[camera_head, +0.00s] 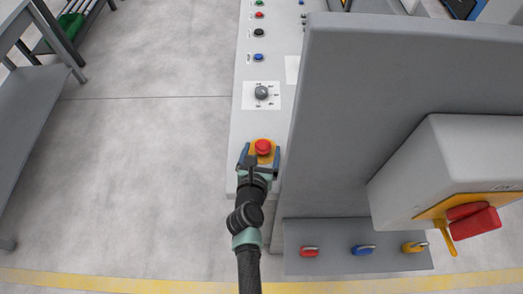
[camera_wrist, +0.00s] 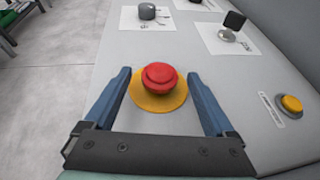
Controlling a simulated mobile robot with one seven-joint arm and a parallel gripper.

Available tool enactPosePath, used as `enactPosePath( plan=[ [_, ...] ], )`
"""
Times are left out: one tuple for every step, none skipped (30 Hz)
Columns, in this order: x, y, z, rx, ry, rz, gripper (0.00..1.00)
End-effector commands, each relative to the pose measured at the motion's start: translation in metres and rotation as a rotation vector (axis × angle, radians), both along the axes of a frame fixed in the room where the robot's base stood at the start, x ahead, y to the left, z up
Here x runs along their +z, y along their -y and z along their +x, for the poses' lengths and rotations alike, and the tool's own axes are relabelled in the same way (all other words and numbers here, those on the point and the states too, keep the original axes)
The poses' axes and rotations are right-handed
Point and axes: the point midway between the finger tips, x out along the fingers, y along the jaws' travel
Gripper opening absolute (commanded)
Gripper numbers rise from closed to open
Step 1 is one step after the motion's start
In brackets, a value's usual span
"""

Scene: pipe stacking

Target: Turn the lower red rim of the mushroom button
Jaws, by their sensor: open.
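The red mushroom button (camera_head: 263,147) stands on a yellow base at the near end of the light grey panel. In the wrist view the mushroom button (camera_wrist: 160,77) shows a smaller upper cap over a wider lower red rim (camera_wrist: 159,87), with the round yellow base plate (camera_wrist: 158,101) under it. My gripper (camera_head: 260,156) is open, with one blue finger to the left of the button and one to the right. In the wrist view my gripper (camera_wrist: 160,88) has clear gaps between both fingers and the red rim. Nothing is held.
A rotary knob (camera_head: 261,92) and several small buttons sit farther along the panel. A yellow button (camera_wrist: 291,104) is to the right in the wrist view. A tall grey cabinet wall (camera_head: 350,120) rises close on the right. Open floor (camera_head: 150,170) lies left.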

Motion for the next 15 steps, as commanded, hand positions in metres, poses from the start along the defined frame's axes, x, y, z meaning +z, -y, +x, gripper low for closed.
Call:
enactPosePath(
  plan=[
    [0.0001,0.0000,-0.0001,0.000,0.000,0.000,0.89],
    [0.0002,0.0000,0.0000,0.000,0.000,0.000,0.89],
    [0.0003,0.0000,-0.0001,0.000,0.000,0.000,0.89],
    [0.0003,0.0000,-0.0001,0.000,0.000,0.000,0.84],
    [0.0002,0.0000,-0.0001,0.000,0.000,0.000,0.78],
    [0.0002,-0.0001,-0.0002,0.000,0.000,0.000,0.71],
    [0.0003,-0.0001,-0.0002,0.000,0.000,0.000,0.66],
    [0.0002,-0.0001,-0.0002,0.000,0.000,0.000,0.60],
    [0.0002,-0.0001,-0.0002,0.000,0.000,0.000,0.53],
    [0.0002,-0.0001,-0.0002,0.000,0.000,0.000,0.48],
    [0.0002,-0.0002,-0.0003,0.000,0.000,0.000,0.42],
    [0.0002,-0.0002,-0.0003,0.000,0.000,0.000,0.35],
    [0.0002,-0.0002,-0.0003,0.000,0.000,0.000,0.30],
    [0.0002,-0.0002,-0.0003,0.000,0.000,0.000,0.24],
    [0.0002,-0.0002,-0.0003,0.000,0.000,0.000,0.17]
  ],
)
